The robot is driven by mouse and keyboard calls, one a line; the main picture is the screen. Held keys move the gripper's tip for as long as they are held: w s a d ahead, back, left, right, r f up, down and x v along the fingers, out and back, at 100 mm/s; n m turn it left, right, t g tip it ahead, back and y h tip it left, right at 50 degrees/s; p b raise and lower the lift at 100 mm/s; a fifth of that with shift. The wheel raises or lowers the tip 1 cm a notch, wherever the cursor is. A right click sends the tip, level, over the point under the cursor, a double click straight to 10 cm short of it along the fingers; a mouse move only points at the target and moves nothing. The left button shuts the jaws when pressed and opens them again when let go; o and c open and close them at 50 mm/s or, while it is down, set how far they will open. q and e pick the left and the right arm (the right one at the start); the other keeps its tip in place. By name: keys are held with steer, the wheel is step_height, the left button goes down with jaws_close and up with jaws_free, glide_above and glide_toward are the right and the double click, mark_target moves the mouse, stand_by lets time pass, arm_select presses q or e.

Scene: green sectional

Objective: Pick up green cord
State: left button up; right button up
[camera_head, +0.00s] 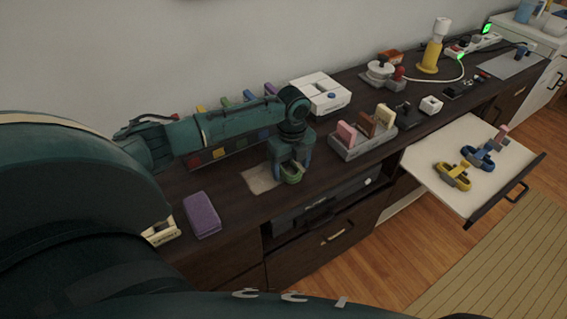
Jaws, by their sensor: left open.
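The green cord (292,174), a small looped light-green band, lies on the dark cabinet top near its front edge, at the right side of a beige mat (256,181). My left gripper (290,168) points down right over the cord and is open. Its fingers are at the cord, one on either side as far as I can see, and partly hide it. I cannot tell whether they touch it. My right gripper is out of view.
A purple block (202,215) lies to the left. A grey holder (364,148) with upright cards stands to the right. Behind are a white box (321,94) and a row of coloured pieces. An open drawer (430,170) holding coloured bands juts out at right.

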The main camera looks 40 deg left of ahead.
arm_select(q)
steer(key=shift+c, duration=0.3)
steer(key=c, duration=1)
